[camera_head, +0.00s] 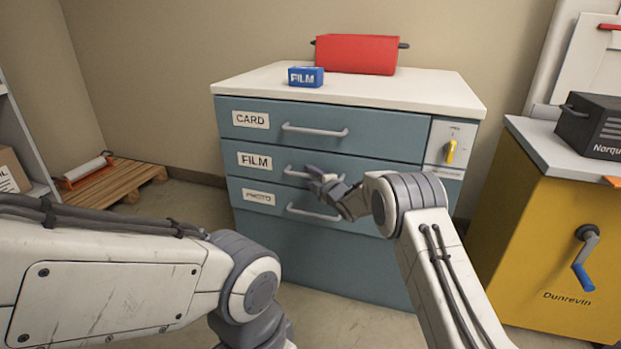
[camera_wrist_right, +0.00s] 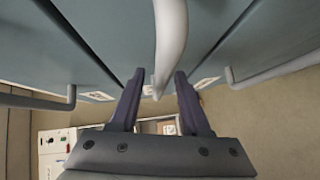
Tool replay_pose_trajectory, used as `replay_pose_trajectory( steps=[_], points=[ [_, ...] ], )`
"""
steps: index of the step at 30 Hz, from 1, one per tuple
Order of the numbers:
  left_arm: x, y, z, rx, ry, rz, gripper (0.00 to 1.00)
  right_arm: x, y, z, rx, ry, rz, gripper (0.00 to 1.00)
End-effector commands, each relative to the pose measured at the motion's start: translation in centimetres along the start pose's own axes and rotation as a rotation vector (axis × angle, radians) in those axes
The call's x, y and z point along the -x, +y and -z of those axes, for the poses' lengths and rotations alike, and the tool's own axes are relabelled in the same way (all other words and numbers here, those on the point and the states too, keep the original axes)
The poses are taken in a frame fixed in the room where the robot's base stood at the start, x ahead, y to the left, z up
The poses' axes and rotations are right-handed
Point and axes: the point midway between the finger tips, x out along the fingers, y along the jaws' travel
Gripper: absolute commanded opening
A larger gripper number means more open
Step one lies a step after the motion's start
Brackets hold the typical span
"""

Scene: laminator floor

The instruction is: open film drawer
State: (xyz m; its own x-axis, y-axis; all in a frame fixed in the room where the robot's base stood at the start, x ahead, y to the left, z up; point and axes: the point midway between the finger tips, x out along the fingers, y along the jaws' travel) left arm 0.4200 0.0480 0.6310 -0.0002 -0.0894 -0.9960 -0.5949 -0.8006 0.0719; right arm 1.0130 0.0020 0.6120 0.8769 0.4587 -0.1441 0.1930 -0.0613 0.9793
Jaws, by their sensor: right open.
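The film drawer (camera_head: 265,174) is the middle drawer of a blue-green cabinet, under the CARD drawer (camera_head: 270,118) and above the PHOTO drawer (camera_head: 262,211). Its front looks flush with the others.
A blue FILM box (camera_head: 306,76) and a red bin (camera_head: 357,54) stand on the cabinet top. A yellow knob (camera_head: 449,151) is at the cabinet's right. A yellow cabinet with a crank (camera_head: 584,258) stands further right. A wooden pallet (camera_head: 110,184) lies at the left.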

Motion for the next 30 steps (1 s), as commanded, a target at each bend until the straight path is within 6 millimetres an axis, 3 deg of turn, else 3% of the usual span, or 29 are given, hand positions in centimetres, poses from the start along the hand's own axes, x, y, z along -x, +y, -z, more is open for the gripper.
replay_pose_trajectory(
  steps=[2, 3, 6, 30],
  points=[
    [0.01, 0.0, 0.0, 0.0, 0.0, 0.0, 0.5, 0.01, 0.0, 0.01, 0.0, 0.0, 0.0, 0.47],
    [0.01, 0.0, 0.0, 0.0, 0.0, 0.0, 0.5, 0.01, 0.01, 0.0, 0.0, 0.0, 0.0, 0.32],
    [0.0, 0.0, 0.0, 0.0, 0.0, 0.0, 0.5, 0.02, 0.01, 0.0, 0.0, 0.0, 0.0, 0.0],
    [0.0, 0.0, 0.0, 0.0, 0.0, 0.0, 0.5, 0.05, -0.03, -0.04, 0.0, -0.001, 0.001, 0.0]
  ],
)
